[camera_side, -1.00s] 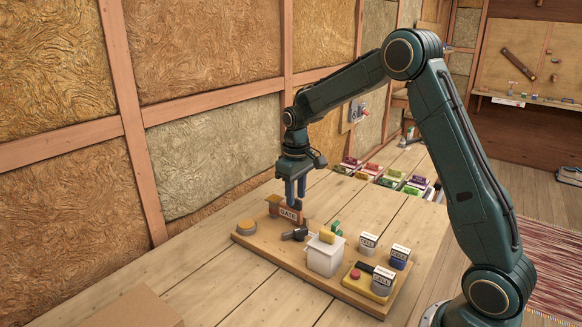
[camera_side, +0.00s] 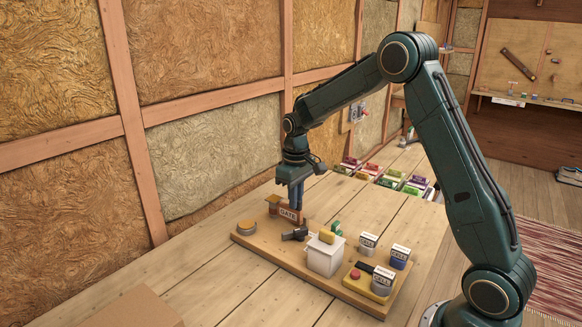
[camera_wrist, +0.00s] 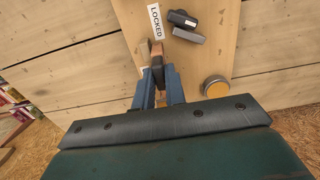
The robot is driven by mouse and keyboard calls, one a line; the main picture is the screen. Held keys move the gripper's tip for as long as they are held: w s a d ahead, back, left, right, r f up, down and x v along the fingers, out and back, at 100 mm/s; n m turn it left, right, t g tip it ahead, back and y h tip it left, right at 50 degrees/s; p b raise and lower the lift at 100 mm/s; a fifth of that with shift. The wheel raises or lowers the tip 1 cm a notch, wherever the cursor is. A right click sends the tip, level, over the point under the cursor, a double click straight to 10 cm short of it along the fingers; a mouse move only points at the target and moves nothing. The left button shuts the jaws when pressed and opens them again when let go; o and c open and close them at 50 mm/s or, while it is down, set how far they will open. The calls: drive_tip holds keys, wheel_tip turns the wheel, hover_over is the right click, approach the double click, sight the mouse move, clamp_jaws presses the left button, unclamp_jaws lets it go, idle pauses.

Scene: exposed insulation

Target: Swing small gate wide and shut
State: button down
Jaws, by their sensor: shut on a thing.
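The small gate (camera_side: 288,214) is a brown panel with a white GATE label, standing upright on a wooden board. My gripper (camera_side: 298,205) points down at the gate's right end, its blue fingers shut on it. In the wrist view, my gripper (camera_wrist: 160,92) has its fingertips on both sides of the gate's orange-brown end (camera_wrist: 157,60). The fingers hide part of the gate, and I cannot tell its exact swing angle.
The board (camera_side: 258,249) also carries a round tin (camera_side: 247,228), a dark latch-like piece (camera_side: 295,235), a white box (camera_side: 325,256) and several labelled cells (camera_side: 368,244). A white LOCKED label (camera_wrist: 155,21) lies beside the dark piece. Bare tabletop (camera_side: 215,275) lies in front.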

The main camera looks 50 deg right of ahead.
drive_tip(key=shift+a, duration=0.1)
drive_tip(key=shift+w+a+m, duration=0.15)
drive_tip(key=shift+a+m, duration=0.7)
drive_tip(key=shift+m, duration=0.55)
drive_tip(key=m, duration=0.1)
drive_tip(key=a+m, duration=0.1)
drive_tip(key=shift+w+a+m, duration=0.3)
drive_tip(key=m, duration=0.1)
drive_tip(key=w+a+m, duration=0.1)
drive_tip(key=shift+a+m, duration=0.2)
drive_tip(key=shift+m, duration=0.1)
drive_tip(key=shift+w+a+m, duration=0.3)
drive_tip(key=shift+m, duration=0.35)
drive_tip(key=shift+w+a+m, duration=0.25)
drive_tip(key=shift+m, duration=0.4)
drive_tip(key=c, duration=1.4)
unclamp_jaws()
drive_tip(key=shift+c, duration=0.2)
